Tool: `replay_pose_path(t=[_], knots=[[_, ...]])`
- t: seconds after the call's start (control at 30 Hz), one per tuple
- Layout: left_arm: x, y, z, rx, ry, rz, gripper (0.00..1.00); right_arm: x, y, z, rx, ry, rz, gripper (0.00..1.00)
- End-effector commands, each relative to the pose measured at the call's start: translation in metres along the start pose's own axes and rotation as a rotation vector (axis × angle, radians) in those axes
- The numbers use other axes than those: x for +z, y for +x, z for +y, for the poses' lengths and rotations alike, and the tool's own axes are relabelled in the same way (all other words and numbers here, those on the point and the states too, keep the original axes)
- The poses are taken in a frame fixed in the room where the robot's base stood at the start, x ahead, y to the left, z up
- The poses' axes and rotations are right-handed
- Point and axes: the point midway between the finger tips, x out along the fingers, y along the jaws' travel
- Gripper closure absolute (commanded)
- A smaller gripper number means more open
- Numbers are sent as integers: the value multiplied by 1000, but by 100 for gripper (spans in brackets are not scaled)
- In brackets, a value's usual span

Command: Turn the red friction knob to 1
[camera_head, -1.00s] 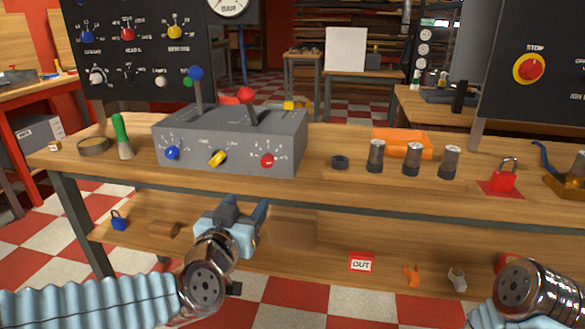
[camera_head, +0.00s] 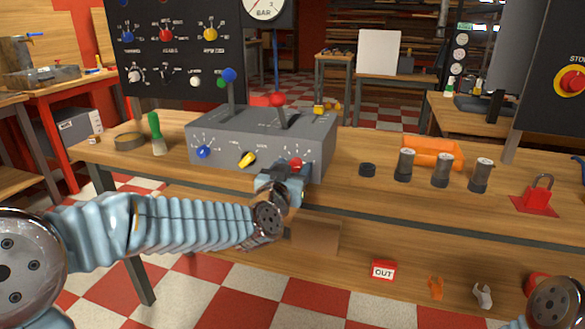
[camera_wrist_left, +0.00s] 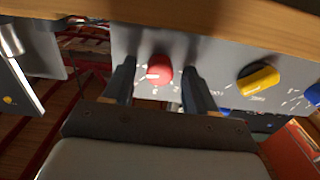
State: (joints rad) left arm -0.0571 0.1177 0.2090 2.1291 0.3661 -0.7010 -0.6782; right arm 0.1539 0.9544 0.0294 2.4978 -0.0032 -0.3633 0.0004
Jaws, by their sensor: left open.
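The red knob (camera_head: 296,163) is on the front face of the grey control box (camera_head: 225,150), at its right end. My left gripper (camera_head: 287,178) is right in front of it and partly covers it in the head view. In the left wrist view the red knob (camera_wrist_left: 160,69) shows between the two open fingers (camera_wrist_left: 158,78), with a gap on each side. A white pointer line on the knob points left in that view. The scale's figures around it are too small to read. My right gripper is out of view; only part of the right arm shows.
A yellow knob (camera_head: 247,159) and a blue knob (camera_head: 203,152) sit on the same face. Two levers rise from the box top. Another red knob (camera_head: 166,34) is on the black wall panel. Grey cylinders (camera_head: 405,164) and a red padlock (camera_head: 538,192) stand to the right.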

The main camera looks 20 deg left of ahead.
Motion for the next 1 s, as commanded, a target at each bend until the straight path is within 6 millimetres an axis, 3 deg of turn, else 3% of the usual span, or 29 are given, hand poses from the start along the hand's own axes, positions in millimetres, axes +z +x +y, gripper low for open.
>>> replay_pose_path(t=[0.23,0.6,1.0], knots=[[0,1,0,0,0,0,43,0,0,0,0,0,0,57],[0,0,0,1,0,0,99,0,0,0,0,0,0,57],[2,0,0,1,-82,2,99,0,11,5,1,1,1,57]])
